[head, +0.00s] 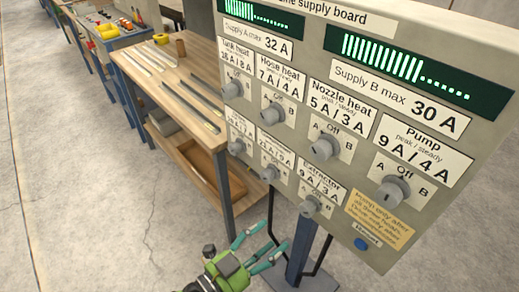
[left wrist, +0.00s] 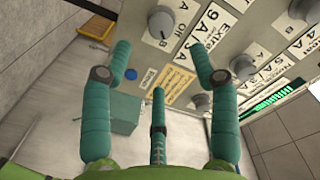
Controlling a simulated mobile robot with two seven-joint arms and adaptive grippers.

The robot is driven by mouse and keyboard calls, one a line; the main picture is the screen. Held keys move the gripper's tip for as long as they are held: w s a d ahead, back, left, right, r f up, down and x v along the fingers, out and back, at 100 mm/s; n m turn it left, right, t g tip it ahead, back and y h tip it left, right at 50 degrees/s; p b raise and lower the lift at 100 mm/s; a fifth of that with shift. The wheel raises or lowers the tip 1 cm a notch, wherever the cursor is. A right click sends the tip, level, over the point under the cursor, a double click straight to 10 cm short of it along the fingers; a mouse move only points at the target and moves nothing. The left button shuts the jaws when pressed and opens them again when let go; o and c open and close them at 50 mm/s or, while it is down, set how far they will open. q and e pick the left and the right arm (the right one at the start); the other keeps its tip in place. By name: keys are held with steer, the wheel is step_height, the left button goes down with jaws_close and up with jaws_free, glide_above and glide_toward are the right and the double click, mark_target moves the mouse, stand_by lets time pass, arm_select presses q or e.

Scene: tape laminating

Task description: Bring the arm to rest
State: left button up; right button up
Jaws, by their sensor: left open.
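My left gripper (head: 276,235) is green with teal fingers. It is open and empty, below and in front of the lower edge of the supply board (head: 320,215). In the left wrist view its fingers (left wrist: 160,50) are spread apart, with the board beyond them. I cannot tell the exact gap to the board. The pump knob (head: 389,193), nozzle heat knob (head: 323,149) and extractor knob (head: 309,207) show on the board, above the gripper in the head view. My right gripper is not in view.
A wooden workbench (head: 175,88) with metal strips and a yellow tape roll (head: 161,39) stands behind and left of the board. A blue button (head: 361,243) is at the board's lower edge. A post (head: 300,250) stands below the board. The floor at left is clear.

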arm_select(q)
steer(key=w+a+f+n+y, duration=0.1)
steer(key=a+f+n+y, duration=0.3)
steer(key=f, duration=0.6)
steer(key=w+a+f+n+g+y, duration=0.1)
steer(key=a+f+y, duration=0.2)
steer(key=a+f, duration=0.5)
steer(key=w+a+f+n+y, duration=0.1)
steer(key=a+f+n+y, duration=0.25)
steer(key=f, duration=0.75)
steer(key=s+a+f+n+g+y, duration=0.35)
steer(key=s+a+f, duration=0.45)
steer(key=s+f, duration=0.45)
steer(key=s+a+f+n+g, duration=0.1)
steer(key=s+f+g, duration=0.1)
steer(key=s, duration=0.8)
steer(key=s+a+f+n+g, duration=0.1)
steer(key=s+f+n+g, duration=0.1)
steer(key=s+f, duration=0.3)
steer(key=s+g, duration=0.1)
steer(key=s, duration=0.3)
steer(key=shift+s+a, duration=0.35)
steer(key=shift+f, duration=0.1)
